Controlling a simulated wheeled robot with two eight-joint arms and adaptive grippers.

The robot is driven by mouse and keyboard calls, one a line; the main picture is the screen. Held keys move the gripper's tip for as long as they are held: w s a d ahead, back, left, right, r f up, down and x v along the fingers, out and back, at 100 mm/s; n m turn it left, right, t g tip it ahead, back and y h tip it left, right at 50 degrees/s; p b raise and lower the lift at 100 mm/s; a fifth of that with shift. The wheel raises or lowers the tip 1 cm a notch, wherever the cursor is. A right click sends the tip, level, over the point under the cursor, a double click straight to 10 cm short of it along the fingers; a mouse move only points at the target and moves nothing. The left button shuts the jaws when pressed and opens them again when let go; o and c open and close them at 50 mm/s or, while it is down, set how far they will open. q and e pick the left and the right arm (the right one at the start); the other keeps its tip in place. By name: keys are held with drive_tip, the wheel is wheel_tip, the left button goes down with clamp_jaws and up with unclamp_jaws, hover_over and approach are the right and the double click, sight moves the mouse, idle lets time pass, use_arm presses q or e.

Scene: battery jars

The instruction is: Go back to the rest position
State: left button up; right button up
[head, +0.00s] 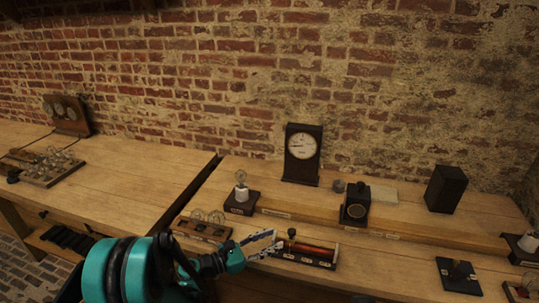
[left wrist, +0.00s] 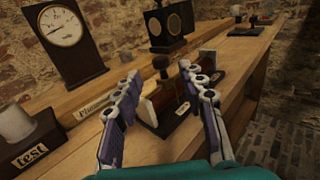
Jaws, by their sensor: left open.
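My left gripper (head: 266,244) reaches in from the lower left in the head view. It is open, and nothing shows between its fingers. In the left wrist view its two fingers (left wrist: 160,95) stand wide apart. Just beyond the fingertips is a red coil on a dark base (head: 308,250), with a dark knob at its left end. The coil also shows behind the fingers in the left wrist view (left wrist: 169,104), which partly hide it. I cannot tell whether the fingers touch it. My right gripper is not in view.
A dial clock (head: 302,155) stands on the raised back shelf, with a bulb on a base (head: 241,196) to its left. A small dark box device (head: 355,205) and a black box (head: 445,189) stand to the right. Glass jars in a rack (head: 203,226) sit near my arm.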

use_arm(q)
drive_tip(key=s+a+r+m+y, duration=0.1)
drive_tip(key=s+a+m+y, duration=0.7)
drive_tip(key=s+m, duration=0.3)
drive_tip(key=s+a+r+m+g+y, duration=0.1)
drive_tip(key=s+a+m+y, duration=0.6)
drive_tip(key=s+a+m, duration=0.3)
drive_tip(key=shift+s+r+m+g+y, duration=0.3)
drive_tip(key=shift+s+m+y, duration=0.1)
drive_tip(key=shift+s+m, duration=0.85)
drive_tip(key=shift+f, duration=0.1)
